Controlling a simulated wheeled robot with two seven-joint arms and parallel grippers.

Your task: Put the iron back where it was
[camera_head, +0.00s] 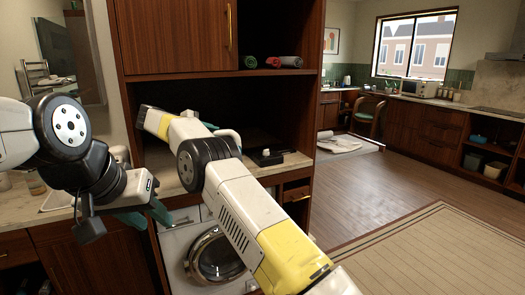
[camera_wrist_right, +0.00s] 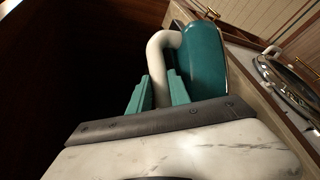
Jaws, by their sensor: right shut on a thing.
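The iron (camera_wrist_right: 205,50) has a teal body and a white curved handle. In the right wrist view, the teal fingers of my right gripper (camera_wrist_right: 160,92) are closed around the handle. In the head view, my right arm reaches into the dark niche above the counter and covers most of the iron; a white curved piece, seemingly its handle (camera_head: 229,136), shows beside the arm. My right gripper is hidden there. My left gripper (camera_head: 147,216) hangs in front of the counter's edge at the left, its teal fingers apart and nothing seen between them.
A small black item (camera_head: 265,157) lies on the niche counter (camera_head: 295,160). A washing machine (camera_head: 212,258) stands beneath. Rolled towels (camera_head: 284,62) lie on the shelf above. Cabinet walls bound the niche. The floor (camera_head: 375,190) at the right is open.

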